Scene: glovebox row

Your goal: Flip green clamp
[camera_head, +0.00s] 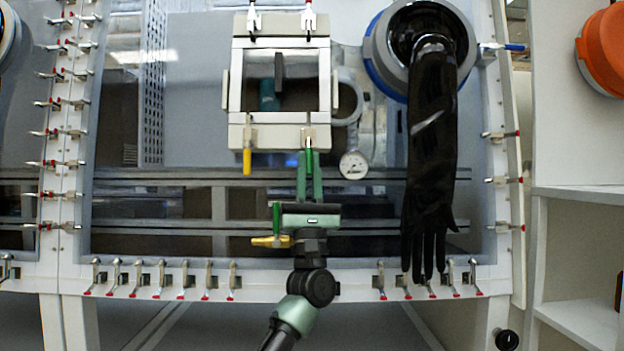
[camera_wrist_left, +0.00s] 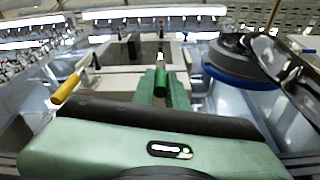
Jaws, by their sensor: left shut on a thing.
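The green clamp (camera_head: 309,159) is at the lower right of a white square frame (camera_head: 237,95), its green handle hanging downward. My left gripper (camera_head: 310,172) reaches up from below and is shut on that handle. In the left wrist view the green handle (camera_wrist_left: 161,81) stands between the two green fingers of my left gripper (camera_wrist_left: 165,88). The fingers hide part of the handle. A yellow-handled clamp (camera_head: 247,160) is at the frame's lower left, its handle also pointing down. It also shows in the left wrist view (camera_wrist_left: 66,88). My right gripper is not in view.
A black glove (camera_head: 431,170) hangs from a round port (camera_head: 376,60) right of the frame. A round gauge (camera_head: 353,165) is close by. A green handle (camera_head: 277,220) and a yellow handle (camera_head: 270,241) show just left of my wrist. Red-tipped clamps line the panel edges.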

